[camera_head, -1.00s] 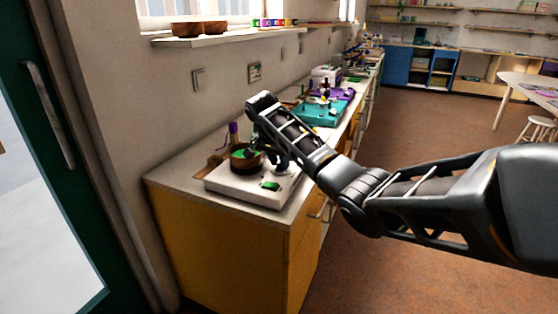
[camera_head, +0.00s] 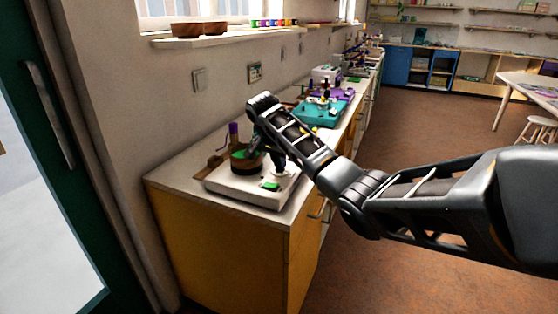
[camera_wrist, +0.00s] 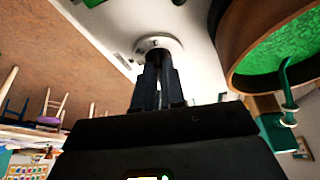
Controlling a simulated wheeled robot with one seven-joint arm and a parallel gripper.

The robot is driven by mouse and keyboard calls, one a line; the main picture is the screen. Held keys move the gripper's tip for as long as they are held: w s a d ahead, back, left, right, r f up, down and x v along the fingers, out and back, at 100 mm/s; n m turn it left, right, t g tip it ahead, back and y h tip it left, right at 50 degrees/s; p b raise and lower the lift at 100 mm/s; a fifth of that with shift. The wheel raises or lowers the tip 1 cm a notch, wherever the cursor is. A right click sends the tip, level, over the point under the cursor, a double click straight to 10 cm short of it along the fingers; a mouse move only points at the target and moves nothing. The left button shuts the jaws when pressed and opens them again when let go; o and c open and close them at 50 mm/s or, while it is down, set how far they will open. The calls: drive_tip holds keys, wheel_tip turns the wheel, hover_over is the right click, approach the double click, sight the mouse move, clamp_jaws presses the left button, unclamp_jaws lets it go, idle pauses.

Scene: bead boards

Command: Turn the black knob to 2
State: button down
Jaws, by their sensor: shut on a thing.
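A white board (camera_head: 238,190) lies on the near end of the counter. In the wrist view, a pale round dial plate (camera_wrist: 147,43) is on the board, and the black knob (camera_wrist: 158,53) stands at its middle. My gripper (camera_wrist: 158,70) is shut on the knob, its dark fingers pointing at the dial. In the head view my gripper (camera_head: 278,164) is at the board, right of the wooden bowl, and hides the knob. The knob's pointer and the dial's numbers cannot be read.
A wooden bowl (camera_head: 250,163) with green inside stands on the board close to my gripper, and is large at the wrist view's upper right (camera_wrist: 226,50). A green piece (camera_head: 271,186) lies at the board's front. A teal board (camera_head: 327,112) is farther along the counter.

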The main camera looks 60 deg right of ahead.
drive_tip(key=shift+r, duration=0.1)
drive_tip(key=n+p, duration=0.2)
drive_tip(key=n+t+p, duration=0.1)
drive_tip(key=p, duration=0.1)
drive_tip(key=shift+s+r+n+t, duration=0.1)
drive_tip(key=shift+s+n+t, duration=0.05)
drive_tip(key=shift+n+t, duration=0.2)
drive_tip(key=n+t+p, duration=0.1)
drive_tip(key=n+p, duration=0.1)
drive_tip(key=n+y+p, duration=0.1)
drive_tip(key=n+p, duration=0.1)
drive_tip(key=n, duration=0.1)
drive_tip(key=shift+s+f+n+t, duration=0.1)
drive_tip(key=shift+f+n+t, duration=0.1)
drive_tip(key=shift+n+t, duration=0.15)
drive_tip(key=shift+d, duration=0.1)
drive_tip(key=c, duration=1.2)
unclamp_jaws()
drive_tip(key=shift+b+v, duration=0.3)
drive_tip(key=shift+v, duration=3.6)
